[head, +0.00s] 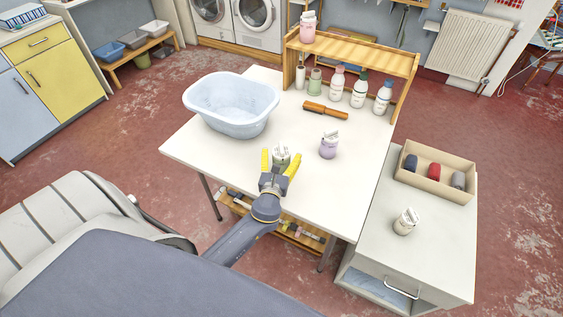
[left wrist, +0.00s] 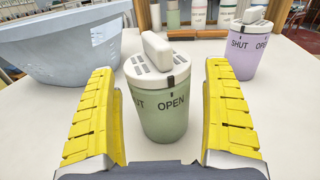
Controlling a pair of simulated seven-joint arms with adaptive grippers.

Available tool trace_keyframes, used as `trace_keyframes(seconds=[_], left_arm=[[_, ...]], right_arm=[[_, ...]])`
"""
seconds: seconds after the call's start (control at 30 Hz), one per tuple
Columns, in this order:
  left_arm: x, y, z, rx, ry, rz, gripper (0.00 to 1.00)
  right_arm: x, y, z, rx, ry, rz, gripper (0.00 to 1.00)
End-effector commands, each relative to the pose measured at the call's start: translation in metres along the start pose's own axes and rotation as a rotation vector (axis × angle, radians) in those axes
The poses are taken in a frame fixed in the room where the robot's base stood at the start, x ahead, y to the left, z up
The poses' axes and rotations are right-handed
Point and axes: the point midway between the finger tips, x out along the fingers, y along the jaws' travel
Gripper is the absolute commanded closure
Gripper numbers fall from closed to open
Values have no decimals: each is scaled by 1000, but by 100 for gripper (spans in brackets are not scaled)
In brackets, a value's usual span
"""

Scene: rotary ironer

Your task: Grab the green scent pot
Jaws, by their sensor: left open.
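The green scent pot (left wrist: 163,108) stands upright on the white table, with a white slotted lid, a raised grip and the words SHUT and OPEN on its side. In the head view the green pot (head: 281,158) is partly hidden by my left gripper. My left gripper (head: 280,163) is open, its yellow fingers on either side of the pot. In the left wrist view the left gripper (left wrist: 164,125) shows gaps between both fingers and the pot. My right gripper is not in view.
A purple pot (head: 328,148) stands to the right on the white table (head: 215,155). A pale blue basin (head: 232,103) is at the left. A brown-handled roller (head: 325,111) and several bottles lie or stand behind, by a wooden shelf (head: 350,54). A white pot (head: 405,222) is on the side cabinet.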

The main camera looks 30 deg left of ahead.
Motion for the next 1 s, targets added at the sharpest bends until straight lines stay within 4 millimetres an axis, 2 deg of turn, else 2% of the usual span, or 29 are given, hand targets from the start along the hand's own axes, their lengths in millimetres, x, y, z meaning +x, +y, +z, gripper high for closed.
trace_keyframes(seconds=[0.27,0.77,1.0], left_arm=[[1,0,0,0,1,0,16],[1,0,0,0,0,0,74],[1,0,0,0,0,0,76]], right_arm=[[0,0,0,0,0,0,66],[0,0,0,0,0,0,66],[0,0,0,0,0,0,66]])
